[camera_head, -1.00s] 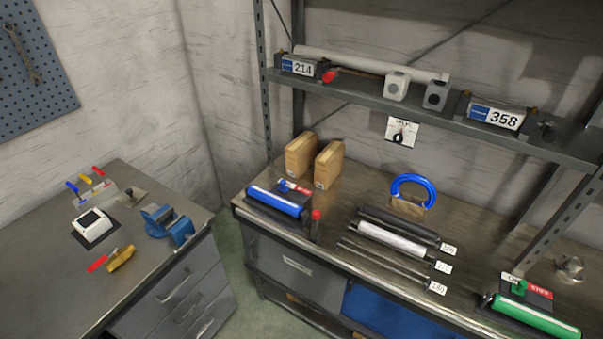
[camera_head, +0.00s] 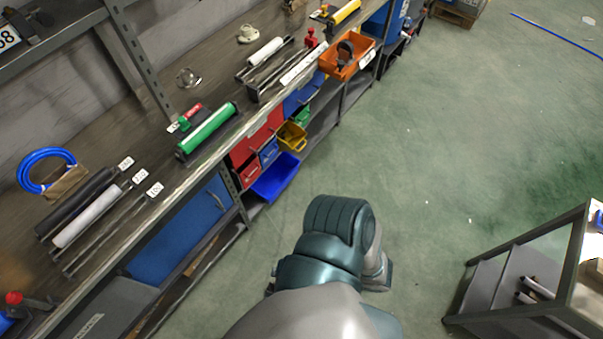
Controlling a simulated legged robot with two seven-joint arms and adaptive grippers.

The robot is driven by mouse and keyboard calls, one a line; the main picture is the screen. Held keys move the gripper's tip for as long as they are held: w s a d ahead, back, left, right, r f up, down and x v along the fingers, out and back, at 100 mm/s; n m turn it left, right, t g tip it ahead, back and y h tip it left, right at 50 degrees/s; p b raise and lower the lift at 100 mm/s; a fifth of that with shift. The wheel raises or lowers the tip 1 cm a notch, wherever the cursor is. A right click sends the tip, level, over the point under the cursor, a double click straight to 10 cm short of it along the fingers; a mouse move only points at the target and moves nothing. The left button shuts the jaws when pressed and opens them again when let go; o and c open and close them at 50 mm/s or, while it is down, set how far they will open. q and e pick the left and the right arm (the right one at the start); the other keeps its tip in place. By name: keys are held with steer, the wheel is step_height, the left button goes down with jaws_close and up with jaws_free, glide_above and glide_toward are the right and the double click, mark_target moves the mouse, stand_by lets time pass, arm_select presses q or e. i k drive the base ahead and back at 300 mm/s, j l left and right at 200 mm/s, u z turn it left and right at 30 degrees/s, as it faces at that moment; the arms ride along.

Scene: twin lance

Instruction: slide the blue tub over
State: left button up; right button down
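A blue tub (camera_head: 276,178) sits low under the workbench, tilted and sticking out past the shelf edge toward the floor. A yellow tub (camera_head: 292,136) is just above it, with a smaller blue bin (camera_head: 268,153) and a red bin (camera_head: 248,172) beside it. A teal and grey arm of mine rises from the bottom middle of the view, to the right of and apart from the blue tub. No gripper fingers can be made out in the view.
The workbench (camera_head: 150,158) runs diagonally, carrying a green cylinder (camera_head: 208,130) and several rods. A metal-framed cart (camera_head: 497,262) stands at lower right. The green floor (camera_head: 440,150) between is clear.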

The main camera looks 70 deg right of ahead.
mark_target(271, 183)
steer(key=z, duration=1.9)
